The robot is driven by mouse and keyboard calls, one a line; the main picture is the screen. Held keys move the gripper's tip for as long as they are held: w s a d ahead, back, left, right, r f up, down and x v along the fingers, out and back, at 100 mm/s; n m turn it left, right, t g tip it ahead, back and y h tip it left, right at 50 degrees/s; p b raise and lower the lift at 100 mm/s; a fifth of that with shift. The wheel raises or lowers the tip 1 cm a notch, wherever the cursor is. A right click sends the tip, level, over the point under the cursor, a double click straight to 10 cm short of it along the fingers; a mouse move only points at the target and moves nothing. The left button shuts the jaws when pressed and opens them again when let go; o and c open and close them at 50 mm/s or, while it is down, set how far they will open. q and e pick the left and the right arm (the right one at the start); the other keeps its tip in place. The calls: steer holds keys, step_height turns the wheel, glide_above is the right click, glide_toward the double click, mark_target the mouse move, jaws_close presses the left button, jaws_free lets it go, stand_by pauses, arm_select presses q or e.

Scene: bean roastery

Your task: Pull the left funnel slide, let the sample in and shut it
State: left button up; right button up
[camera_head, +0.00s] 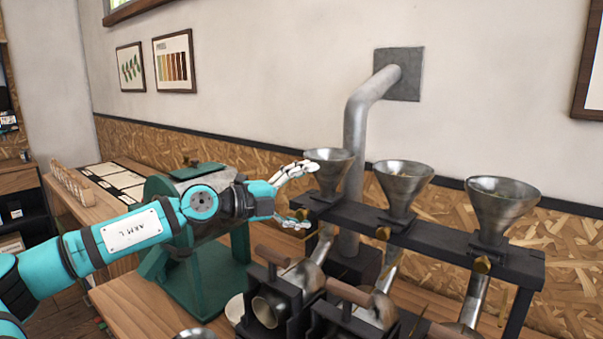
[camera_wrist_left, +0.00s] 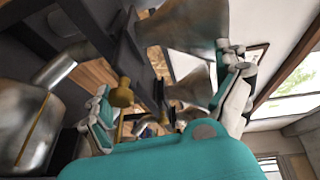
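The left funnel (camera_head: 328,158) is a grey metal cone at the left end of a dark rack. Its slide shows a brass knob (camera_head: 302,214) below the cone; a brass knob also shows in the left wrist view (camera_wrist_left: 122,95). My left gripper (camera_head: 309,195) is beside the left funnel, fingers spread, one high near the cone and one low near the knob. In the left wrist view the fingers (camera_wrist_left: 174,82) are apart, with the knob between them. I cannot tell whether they touch it. My right gripper is not in view.
A middle funnel (camera_head: 402,182) and a right funnel (camera_head: 502,206) stand along the same dark rack (camera_head: 440,232). Metal tubes and wooden-handled parts (camera_head: 272,256) sit below. A green roaster (camera_head: 200,285) stands under my left arm. A grey pipe (camera_head: 356,130) rises behind.

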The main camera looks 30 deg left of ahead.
arm_select(q)
steer(key=shift+t, duration=0.8)
steer(key=r, duration=0.4)
steer(key=a+r, duration=0.1)
steer(key=r, duration=0.1)
steer(key=shift+s+r, duration=0.15)
steer(key=shift+a, duration=0.1)
steer(key=shift+g, duration=0.6)
steer(key=f, duration=0.5)
steer(key=shift+d, duration=0.3)
steer(key=shift+c, duration=0.8)
steer(key=shift+s+a+b, duration=0.1)
steer(key=shift+s+b, duration=0.25)
steer(key=shift+s, duration=0.2)
steer(key=shift+c, duration=0.3)
steer(key=shift+f+b+v, duration=0.25)
steer(key=shift+b+v, duration=0.45)
steer(key=shift+v, duration=0.4)
steer(key=shift+c, duration=1)
steer(key=s, duration=0.1)
steer(key=s+b, duration=0.1)
steer(key=shift+s+a, duration=0.2)
steer(key=shift+s, duration=0.1)
steer(key=shift+c, duration=0.8)
steer(key=shift+f+b+v, duration=0.2)
steer(key=shift+b+v, duration=1.1)
steer(key=shift+v, duration=0.35)
